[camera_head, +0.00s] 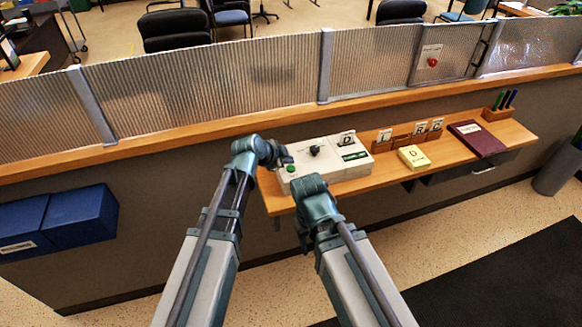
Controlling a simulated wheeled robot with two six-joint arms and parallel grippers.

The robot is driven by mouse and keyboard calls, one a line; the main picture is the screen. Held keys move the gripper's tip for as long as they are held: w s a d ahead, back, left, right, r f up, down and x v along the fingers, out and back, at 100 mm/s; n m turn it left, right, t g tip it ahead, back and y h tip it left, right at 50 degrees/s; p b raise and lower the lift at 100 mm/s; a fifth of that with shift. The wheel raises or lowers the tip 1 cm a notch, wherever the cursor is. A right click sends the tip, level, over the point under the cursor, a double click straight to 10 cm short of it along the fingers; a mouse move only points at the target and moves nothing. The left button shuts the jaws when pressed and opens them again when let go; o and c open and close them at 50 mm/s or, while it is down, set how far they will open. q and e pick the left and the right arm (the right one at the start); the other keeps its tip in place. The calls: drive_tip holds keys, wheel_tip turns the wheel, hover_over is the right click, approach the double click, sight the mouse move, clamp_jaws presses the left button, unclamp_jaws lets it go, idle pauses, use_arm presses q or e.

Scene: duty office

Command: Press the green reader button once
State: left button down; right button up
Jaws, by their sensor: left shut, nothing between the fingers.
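The reader is a pale grey box (333,172) on the wooden shelf, with a black knob (315,150) on top and a green-and-black label strip on its right part. Its green button (291,169) is a small round cap at the box's left end. My left gripper (285,159) is shut and empty, just beyond the green button in the picture. I cannot tell whether it touches the box. My right arm ends in front of the box's near edge, and its wrist (311,188) hides part of the box front. The right fingers cannot be made out.
Right of the reader on the shelf (511,136) are a card rack (400,139), a yellow block (413,157), a dark red book (477,138) and a pen holder (497,114). A corrugated clear screen stands behind, bearing a red button (432,62). Blue boxes (80,216) hang at left.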

sight(288, 170)
use_arm(q)
drive_tip(key=shift+r+p, duration=2.3)
drive_tip(key=shift+r, duration=0.15)
drive_tip(key=shift+f, duration=0.1)
drive_tip(key=s+a+f+n+g+y, duration=0.1)
drive_tip(key=s+n, duration=0.3)
drive_tip(key=s, duration=0.4)
drive_tip(key=s+a+f+n+g+y, duration=0.2)
drive_tip(key=s+f+n+g+y, duration=0.1)
drive_tip(key=s, duration=0.6)
drive_tip(key=s+a+f+n+g+y, duration=0.2)
drive_tip(key=s+n, duration=0.3)
drive_tip(key=s, duration=0.4)
drive_tip(key=shift+f+g+y+b, duration=0.4)
drive_tip(key=shift+f+g, duration=0.15)
drive_tip(key=shift+g, duration=0.35)
